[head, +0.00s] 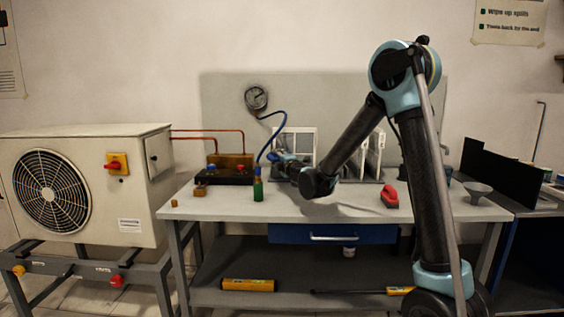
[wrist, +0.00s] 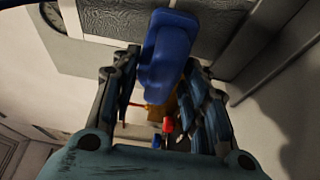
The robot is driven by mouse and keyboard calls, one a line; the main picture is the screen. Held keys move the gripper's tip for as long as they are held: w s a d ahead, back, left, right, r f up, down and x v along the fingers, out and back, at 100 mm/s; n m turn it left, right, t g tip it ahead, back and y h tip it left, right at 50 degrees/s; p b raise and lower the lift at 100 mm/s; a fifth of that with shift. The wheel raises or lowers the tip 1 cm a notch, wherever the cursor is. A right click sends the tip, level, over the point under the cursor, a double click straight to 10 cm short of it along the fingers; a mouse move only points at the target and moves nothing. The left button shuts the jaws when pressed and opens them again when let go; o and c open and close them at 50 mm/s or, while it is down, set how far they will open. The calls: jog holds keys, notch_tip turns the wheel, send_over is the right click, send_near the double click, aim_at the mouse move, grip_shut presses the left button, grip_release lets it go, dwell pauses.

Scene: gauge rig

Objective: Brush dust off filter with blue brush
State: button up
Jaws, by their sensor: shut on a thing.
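My gripper (wrist: 163,65) is shut on the blue brush (wrist: 165,48), whose smooth blue body stands out between the fingers in the wrist view. A grey, textured filter panel (wrist: 112,16) in a pale frame lies just beyond the brush at the top of that view. I cannot tell whether the bristles touch it. In the head view my gripper (head: 279,159) is above the bench's back half, in front of a white-framed panel (head: 304,141). The brush is not clear there, and my arm hides part of the panels behind.
A red-handled brush (head: 389,198) lies on the bench (head: 350,210) to the right. A green bottle (head: 258,189) and a manifold with red and blue knobs (head: 226,174) stand left of my gripper. A funnel (head: 478,190) is at the right end. The bench front is mostly clear.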

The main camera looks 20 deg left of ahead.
jog(key=shift+s+d, duration=0.2)
jog(key=shift+s, duration=0.65)
jog(key=shift+s+d, duration=0.2)
jog(key=shift+s, duration=0.65)
jog(key=shift+s+d, duration=0.2)
jog(key=shift+s, duration=0.65)
jog(key=s, duration=0.3)
jog(key=shift+d, duration=0.35)
jog(key=shift+w, duration=0.1)
